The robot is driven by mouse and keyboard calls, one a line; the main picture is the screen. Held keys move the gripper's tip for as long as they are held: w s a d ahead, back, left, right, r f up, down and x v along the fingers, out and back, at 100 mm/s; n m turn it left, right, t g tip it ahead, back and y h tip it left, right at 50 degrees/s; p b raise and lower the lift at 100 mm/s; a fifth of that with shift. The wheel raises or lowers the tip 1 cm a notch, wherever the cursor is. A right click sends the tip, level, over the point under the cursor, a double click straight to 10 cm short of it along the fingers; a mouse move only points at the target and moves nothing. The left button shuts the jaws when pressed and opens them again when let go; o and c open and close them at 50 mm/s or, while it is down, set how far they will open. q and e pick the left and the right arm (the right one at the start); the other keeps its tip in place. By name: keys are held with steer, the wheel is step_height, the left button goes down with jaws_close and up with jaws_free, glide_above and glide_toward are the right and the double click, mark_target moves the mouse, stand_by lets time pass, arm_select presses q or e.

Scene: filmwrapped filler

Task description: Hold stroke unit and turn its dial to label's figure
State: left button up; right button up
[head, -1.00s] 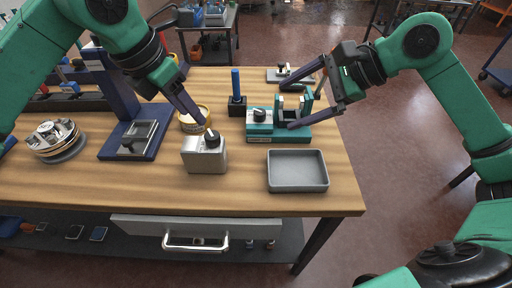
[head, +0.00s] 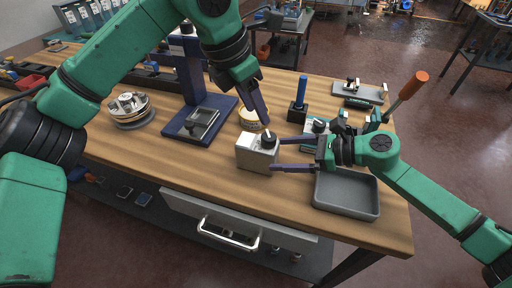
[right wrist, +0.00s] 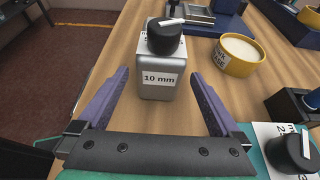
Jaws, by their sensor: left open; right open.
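The stroke unit is a light grey box (head: 256,154) with a black dial (head: 268,139) on top. In the right wrist view its front label (right wrist: 160,79) reads 10 mm, and the dial (right wrist: 166,36) has a white pointer bar. My right gripper (head: 276,154) is open and level, its fingers pointing at the unit. In the right wrist view its fingertips lie on either side of the unit's lower part, with gaps on both sides. My left gripper (head: 264,118) is open, pointing down just behind and above the dial; its fingers overlap in view. The dial's scale is mostly hidden.
A yellow tub (right wrist: 238,54) stands close behind the unit. A teal fixture with its own black dial (right wrist: 291,151) is at right, partly behind my right gripper. A grey tray (head: 346,194) lies right. A blue stand (head: 190,128) is left. Bare wood lies in front.

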mark_target(252, 148)
steer(key=w+a, duration=0.1)
steer(key=a, duration=0.4)
steer(key=w+a+f, duration=0.1)
steer(key=a, duration=0.2)
steer(key=shift+w+a, duration=0.1)
steer(key=shift+w, duration=0.25)
steer(key=shift+a+f, duration=0.1)
steer(key=shift+a, duration=0.1)
jaws_close()
steer(key=c, duration=0.6)
jaws_free()
steer(key=c, duration=0.9)
